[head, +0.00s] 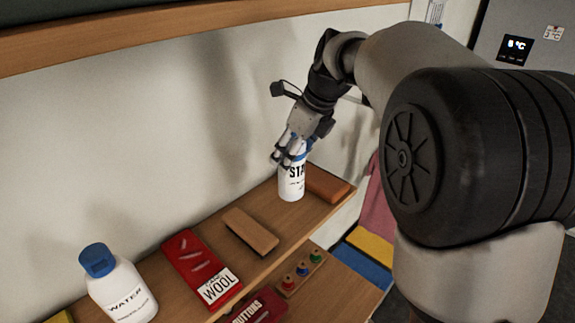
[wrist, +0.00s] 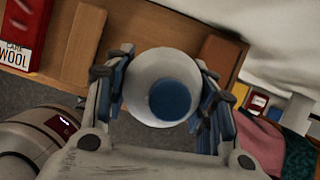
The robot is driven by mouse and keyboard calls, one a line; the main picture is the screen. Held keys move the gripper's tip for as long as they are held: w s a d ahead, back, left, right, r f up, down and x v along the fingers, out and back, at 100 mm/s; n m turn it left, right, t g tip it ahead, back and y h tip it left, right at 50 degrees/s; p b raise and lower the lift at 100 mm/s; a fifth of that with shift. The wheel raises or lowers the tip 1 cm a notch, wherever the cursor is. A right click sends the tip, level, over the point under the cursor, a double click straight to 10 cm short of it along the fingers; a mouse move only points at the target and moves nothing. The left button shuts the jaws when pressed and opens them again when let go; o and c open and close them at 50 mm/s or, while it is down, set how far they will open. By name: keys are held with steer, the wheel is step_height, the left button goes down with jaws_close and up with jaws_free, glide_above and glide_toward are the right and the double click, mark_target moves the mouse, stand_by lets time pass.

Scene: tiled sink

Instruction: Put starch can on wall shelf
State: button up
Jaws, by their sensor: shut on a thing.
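The starch can (head: 291,182) is white with dark lettering and a blue top. It is upright at the wooden wall shelf (head: 215,235), between two brown blocks. In the head view its base appears at the shelf surface; I cannot tell whether it touches. My gripper (head: 289,155) comes from above and is shut around the can's upper part. In the wrist view the can (wrist: 162,88) sits between the two fingers of my gripper (wrist: 160,95), seen from its blue top. The fingers hide part of the can's label.
An orange-brown block (head: 327,185) lies right of the can. A lower shelf holds several coloured knobs (head: 302,270).

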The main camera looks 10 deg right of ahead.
mark_target(291, 171)
step_height(291, 171, down, 4)
steer(key=shift+f, duration=0.1)
steer(key=shift+w+f, duration=0.15)
steer(key=shift+f, duration=0.25)
steer(key=o, duration=1.4)
steer(key=shift+f, duration=0.1)
